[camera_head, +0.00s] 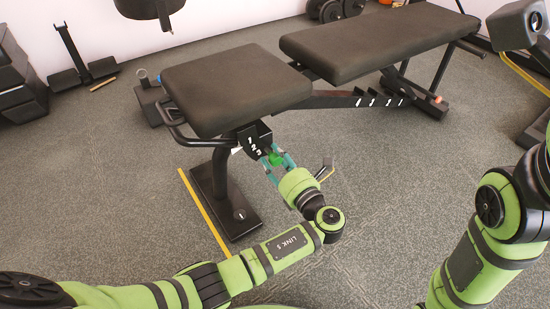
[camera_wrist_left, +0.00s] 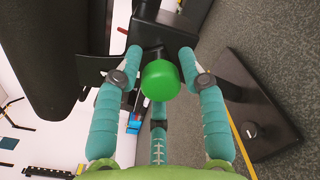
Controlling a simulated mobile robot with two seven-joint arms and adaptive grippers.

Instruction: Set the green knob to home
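The green knob (camera_head: 275,158) sits on the black bracket under the near end of the bench seat. In the left wrist view the round green knob (camera_wrist_left: 161,80) is near the centre, on a dark stem. My left gripper (camera_head: 277,163) reaches it from the front. In the wrist view its teal fingers (camera_wrist_left: 160,60) stand apart on either side of the knob, with a third finger below; I see gaps at the sides and no clear grip. My right arm shows at the right edge, but its gripper is out of view.
The black padded bench (camera_head: 238,88) stands above the knob, on a post with a black foot plate (camera_head: 225,198). A yellow strip (camera_head: 205,215) lies along the plate. Dumbbells (camera_head: 335,9) sit at the back. Grey floor is open at the front right.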

